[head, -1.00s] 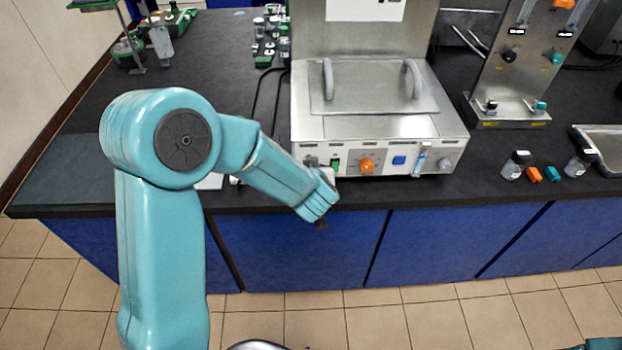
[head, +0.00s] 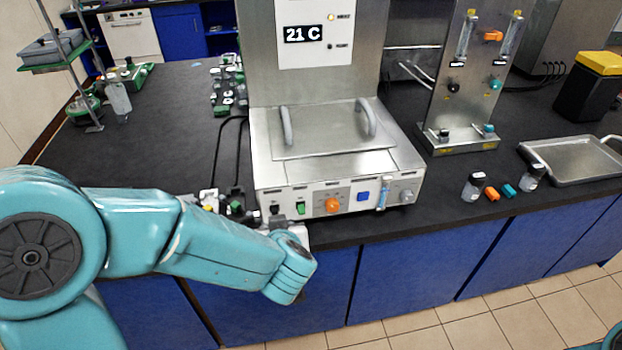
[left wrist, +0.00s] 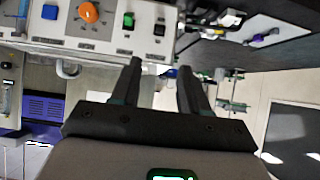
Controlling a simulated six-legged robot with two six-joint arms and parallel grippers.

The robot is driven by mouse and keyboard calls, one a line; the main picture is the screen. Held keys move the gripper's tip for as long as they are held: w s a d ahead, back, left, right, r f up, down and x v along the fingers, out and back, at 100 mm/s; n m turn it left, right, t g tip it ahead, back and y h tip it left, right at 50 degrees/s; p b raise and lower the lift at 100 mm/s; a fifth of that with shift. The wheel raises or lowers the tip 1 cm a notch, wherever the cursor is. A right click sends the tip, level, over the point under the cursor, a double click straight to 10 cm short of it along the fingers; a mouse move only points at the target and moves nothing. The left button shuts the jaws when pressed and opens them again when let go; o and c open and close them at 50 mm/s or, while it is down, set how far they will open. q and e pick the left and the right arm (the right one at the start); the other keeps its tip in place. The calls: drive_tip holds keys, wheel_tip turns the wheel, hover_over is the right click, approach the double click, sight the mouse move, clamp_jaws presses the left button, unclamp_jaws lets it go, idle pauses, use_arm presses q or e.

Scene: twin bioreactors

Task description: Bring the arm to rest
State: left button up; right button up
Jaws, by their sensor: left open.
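My left arm (head: 220,246) comes in from the left of the head view. It reaches across the front edge of the bench, low and nearly level, with its wrist end in front of the steel unit's lower left corner. The fingers are hidden there. In the left wrist view my left gripper (left wrist: 160,78) shows two dark fingers standing apart with nothing between them. The control panel (left wrist: 120,22) fills the upper left beyond the fingertips. I cannot tell the exact gap. My right gripper is out of view.
The steel unit (head: 335,150), reading 21 C, stands on the black bench (head: 160,150). To its right are a flowmeter stand (head: 465,90), small bottles (head: 473,187) and a metal tray (head: 572,160). Glassware and a green-based stand (head: 98,128) occupy the left. Floor in front looks clear.

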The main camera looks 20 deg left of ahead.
use_arm(q)
drive_tip(key=s+f+m+g+h+b, duration=0.1)
drive_tip(key=s+f+m+g, duration=0.1)
drive_tip(key=f, duration=0.9)
drive_tip(key=s+f+m+g+h+b, duration=0.1)
drive_tip(key=s+f+g, duration=0.15)
drive_tip(key=f, duration=0.95)
drive_tip(key=s+d+f+m+g+h, duration=0.1)
drive_tip(key=s+d+f+g+h, duration=0.1)
drive_tip(key=s+d+f+h, duration=0.2)
drive_tip(key=s+d+f+g+h, duration=0.2)
drive_tip(key=s+d+f+h, duration=0.2)
drive_tip(key=s+d, duration=0.4)
drive_tip(key=shift+d+m, duration=0.15)
drive_tip(key=shift+m, duration=0.25)
drive_tip(key=shift+s, duration=0.15)
